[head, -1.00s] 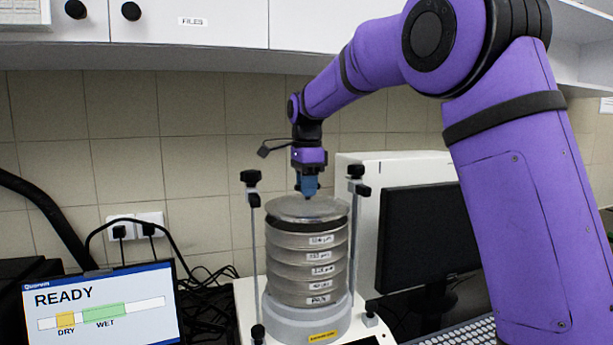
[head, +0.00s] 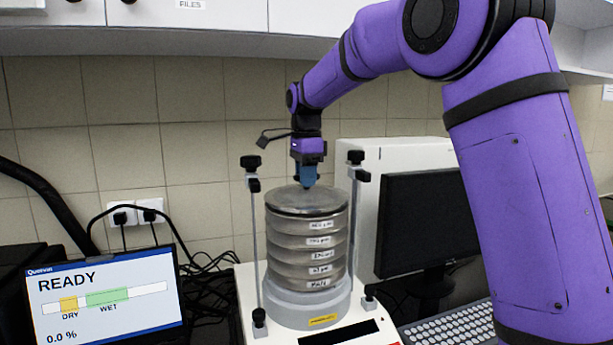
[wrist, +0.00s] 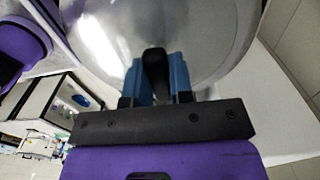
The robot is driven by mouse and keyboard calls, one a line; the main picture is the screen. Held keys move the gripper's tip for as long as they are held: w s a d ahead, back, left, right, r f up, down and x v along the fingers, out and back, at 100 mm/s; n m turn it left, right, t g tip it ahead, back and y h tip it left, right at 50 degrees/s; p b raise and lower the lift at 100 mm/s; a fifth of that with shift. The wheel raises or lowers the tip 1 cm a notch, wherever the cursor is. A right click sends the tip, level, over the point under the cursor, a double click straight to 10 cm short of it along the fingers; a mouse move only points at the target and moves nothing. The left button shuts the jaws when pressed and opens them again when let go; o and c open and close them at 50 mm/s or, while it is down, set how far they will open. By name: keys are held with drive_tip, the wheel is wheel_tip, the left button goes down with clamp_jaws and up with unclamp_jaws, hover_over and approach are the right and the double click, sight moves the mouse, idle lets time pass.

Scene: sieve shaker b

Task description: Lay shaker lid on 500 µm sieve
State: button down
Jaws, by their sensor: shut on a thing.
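The shaker lid (head: 290,200) is a round, shiny metal disc on top of the sieve stack. It also fills the upper part of the wrist view (wrist: 215,35). The top sieve, the 500 µm sieve (head: 285,224) by its place, is directly under the lid; its label is too blurred to read surely. The lid looks level and centred, with no clear gap below it, though I cannot tell that it is fully seated. My gripper (head: 308,184) is above the lid, its blue fingers shut on the lid's black knob (wrist: 155,65).
Clamp rods (head: 256,235) (head: 354,235) stand left and right of the stack on the shaker base (head: 300,312). A screen (head: 105,300) at left reads READY and 0.0 %. A dark monitor (head: 425,225) and a keyboard (head: 450,325) are at right.

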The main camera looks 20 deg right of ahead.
drive_tip(key=shift+f, duration=0.55)
idle(0.9)
drive_tip(key=c, duration=0.9)
unclamp_jaws()
drive_tip(key=shift+r, duration=3.5)
